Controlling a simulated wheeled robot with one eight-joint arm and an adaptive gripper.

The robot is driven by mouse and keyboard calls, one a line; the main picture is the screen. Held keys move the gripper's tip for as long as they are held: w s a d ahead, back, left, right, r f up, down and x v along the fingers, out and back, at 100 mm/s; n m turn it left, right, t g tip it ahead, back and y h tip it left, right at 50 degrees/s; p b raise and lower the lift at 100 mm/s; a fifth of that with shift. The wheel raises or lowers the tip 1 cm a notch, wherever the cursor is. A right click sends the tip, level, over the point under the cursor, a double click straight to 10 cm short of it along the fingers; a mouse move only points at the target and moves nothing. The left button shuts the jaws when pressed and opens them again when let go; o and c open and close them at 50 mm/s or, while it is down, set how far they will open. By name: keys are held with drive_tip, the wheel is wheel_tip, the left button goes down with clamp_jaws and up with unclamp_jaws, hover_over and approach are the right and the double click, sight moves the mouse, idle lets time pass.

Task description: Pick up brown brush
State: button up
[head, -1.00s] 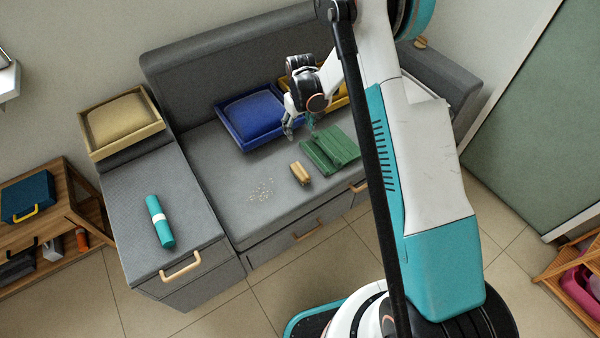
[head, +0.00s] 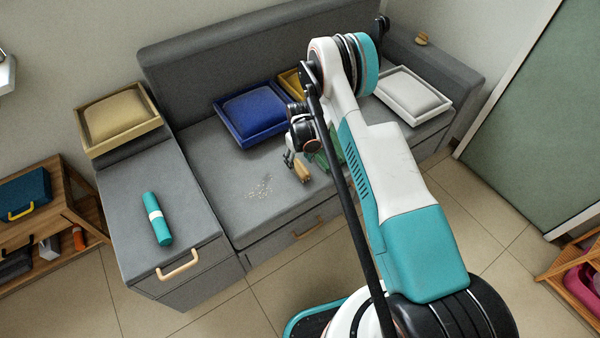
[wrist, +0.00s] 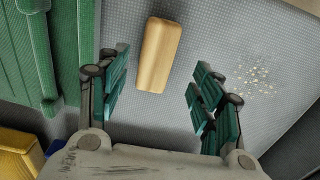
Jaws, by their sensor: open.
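The brown brush (wrist: 160,55) is a tan, rounded block lying on the grey sofa seat. In the wrist view it lies ahead of my gripper (wrist: 158,95), between the lines of the two fingers. My gripper is open and empty, with the teal finger pads wide apart. In the head view the brush (head: 302,171) lies just right of my gripper (head: 289,160). I cannot tell the exact height of the fingers above the seat.
A blue tray with a cushion (head: 285,127) stands behind. A teal roll (head: 157,218) lies on the left section.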

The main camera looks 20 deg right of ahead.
sight(300, 167)
drive_tip(key=shift+w+d+f+b, duration=0.1)
drive_tip(key=shift+f+b, duration=0.65)
drive_tip(key=shift+f, duration=0.75)
drive_tip(key=shift+w+d+f+b, duration=0.1)
drive_tip(key=shift+f+b, duration=0.65)
drive_tip(key=shift+f, duration=0.75)
drive_tip(key=shift+r, duration=0.1)
drive_tip(key=c, duration=1.3)
wheel_tip(300, 167, up, 20)
drive_tip(key=p, duration=0.6)
drive_tip(key=shift+p, duration=0.4)
